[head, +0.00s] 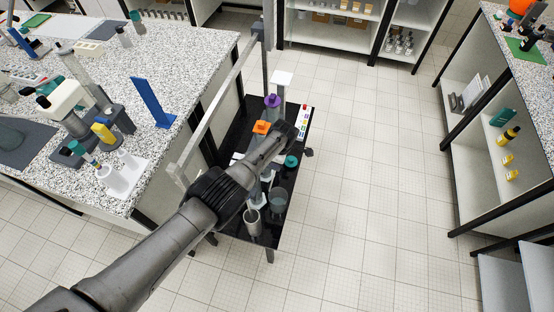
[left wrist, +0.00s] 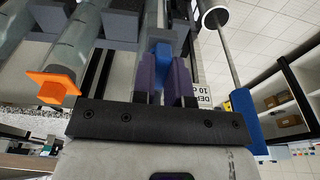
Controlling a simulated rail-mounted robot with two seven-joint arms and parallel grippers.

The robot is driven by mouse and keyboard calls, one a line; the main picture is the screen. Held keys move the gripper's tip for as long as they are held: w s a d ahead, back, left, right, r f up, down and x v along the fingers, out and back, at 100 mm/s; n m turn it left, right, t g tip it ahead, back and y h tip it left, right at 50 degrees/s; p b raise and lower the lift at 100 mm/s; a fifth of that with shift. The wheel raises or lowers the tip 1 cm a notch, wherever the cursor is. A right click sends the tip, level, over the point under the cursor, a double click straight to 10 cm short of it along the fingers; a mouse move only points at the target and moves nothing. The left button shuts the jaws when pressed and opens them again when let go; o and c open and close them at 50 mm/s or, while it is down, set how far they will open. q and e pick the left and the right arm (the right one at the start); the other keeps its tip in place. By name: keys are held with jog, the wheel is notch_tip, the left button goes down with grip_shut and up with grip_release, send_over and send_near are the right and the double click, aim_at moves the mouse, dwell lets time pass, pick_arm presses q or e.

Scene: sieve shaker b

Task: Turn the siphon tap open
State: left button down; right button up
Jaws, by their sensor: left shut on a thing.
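In the left wrist view, a small blue piece (left wrist: 161,66), which looks like the siphon tap's handle, sits between the two purplish fingers of my left gripper (left wrist: 165,78). The fingers are shut on it from both sides. The rest of the tap is mostly hidden by the fingers and the dark blocks beyond. In the head view, my left arm reaches from the lower left over the black cart (head: 228,151). Its end covers the tap and its own fingertips there. My right gripper is in neither view.
An orange-capped cylinder (left wrist: 53,86) stands beside my left gripper; its orange cap (head: 261,127) shows on the cart. Purple (head: 272,101) and teal (head: 291,161) caps and a grey beaker (head: 252,221) are close by. A speckled bench (head: 190,75) lies left; the floor right is clear.

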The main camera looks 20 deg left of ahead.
pick_arm(q)
jog(key=c, duration=1.1)
grip_release()
jog(key=shift+r+p, duration=0.6)
jog(key=shift+r, duration=0.05)
jog(key=r+p, duration=0.1)
jog(key=r, duration=0.1)
jog(key=r+p, duration=0.1)
jog(key=r, duration=0.1)
jog(key=d+r+p, duration=0.1)
jog(key=p, duration=0.1)
jog(key=shift+w+r, duration=0.1)
jog(key=shift+r, duration=0.3)
jog(key=shift+d+r+p, duration=0.25)
jog(key=shift+r+p, duration=0.2)
jog(key=shift+r, duration=1.2)
jog(key=shift+d+r+p, duration=0.2)
jog(key=shift+r+p, duration=0.25)
jog(key=shift+r, duration=1.2)
